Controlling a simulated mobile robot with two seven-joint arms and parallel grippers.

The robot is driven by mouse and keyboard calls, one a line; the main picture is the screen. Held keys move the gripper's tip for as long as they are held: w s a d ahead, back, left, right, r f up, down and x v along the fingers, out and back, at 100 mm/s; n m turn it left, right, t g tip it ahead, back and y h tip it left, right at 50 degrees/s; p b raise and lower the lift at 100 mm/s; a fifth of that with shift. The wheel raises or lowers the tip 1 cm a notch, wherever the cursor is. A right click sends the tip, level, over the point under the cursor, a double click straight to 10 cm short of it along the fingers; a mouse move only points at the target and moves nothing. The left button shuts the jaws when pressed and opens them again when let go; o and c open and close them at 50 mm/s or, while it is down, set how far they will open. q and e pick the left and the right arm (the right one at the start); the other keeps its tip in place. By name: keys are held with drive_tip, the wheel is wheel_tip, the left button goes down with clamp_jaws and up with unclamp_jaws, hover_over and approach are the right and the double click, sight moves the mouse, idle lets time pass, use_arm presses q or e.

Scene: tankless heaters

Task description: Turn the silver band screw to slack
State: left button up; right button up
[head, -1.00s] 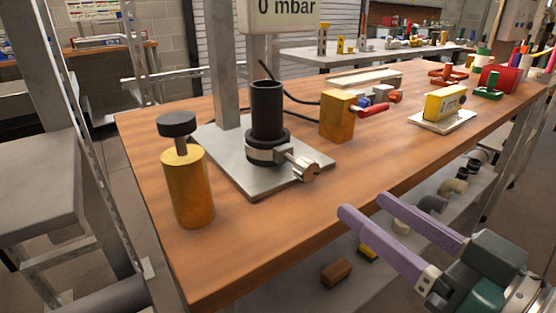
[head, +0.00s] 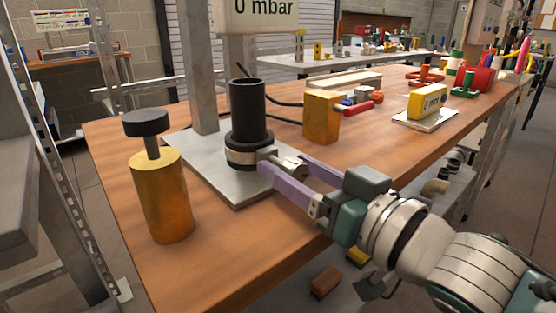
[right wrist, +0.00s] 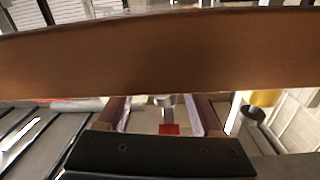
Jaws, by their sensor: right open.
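The silver band (head: 238,157) wraps around the lower part of a black upright pipe (head: 248,105) on a grey plate (head: 205,172). Its silver screw (head: 290,164) sticks out to the right of the band. My right gripper (head: 284,168) is open, with one purple finger on the near side of the screw and the other on its far side. I cannot tell whether either finger touches it. In the right wrist view a small silver piece, seemingly the screw (right wrist: 165,100), shows between the two fingers. My left gripper is not in view.
A gold cylinder with a black knob (head: 162,195) stands at the left of the wooden table (head: 225,250). A sign reading 0 mbar (head: 263,10) hangs above.

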drive_tip(key=shift+c, duration=0.2)
clamp_jaws()
idle(0.3)
drive_tip(key=n, duration=0.3)
drive_tip(key=shift+n, duration=1.9)
drive_tip(key=shift+o, duration=0.2)
unclamp_jaws()
